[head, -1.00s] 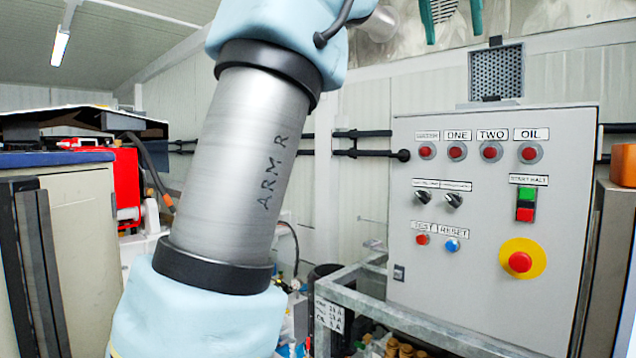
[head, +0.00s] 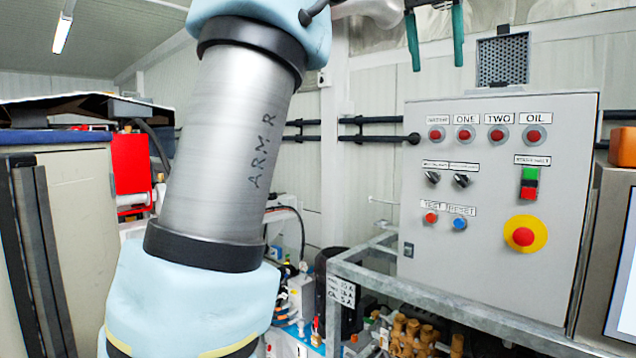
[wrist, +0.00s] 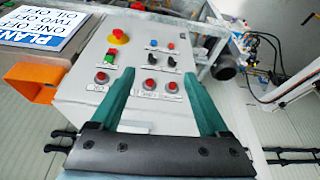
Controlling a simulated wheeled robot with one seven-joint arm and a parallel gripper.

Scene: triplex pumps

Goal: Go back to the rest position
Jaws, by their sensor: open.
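My gripper (head: 434,36) shows at the top of the head view as two green fingers pointing down, set apart with nothing between them. In the wrist view my gripper (wrist: 163,92) is also open and empty, its fingers spread in front of the control panel. The grey control panel (head: 480,250) stands upright at the right in the head view, below and beyond the fingers. It also shows, turned upside down, in the wrist view (wrist: 85,85). The fingers appear apart from the panel. My arm crosses the left middle of the head view and hides part of the room.
The panel carries a red emergency button (head: 523,236), a green and red switch (head: 529,183) and several red buttons. A galvanised frame (head: 430,293) stands below it. An orange box (head: 622,147) is at the right edge. A beige cabinet (head: 85,250) stands at the left.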

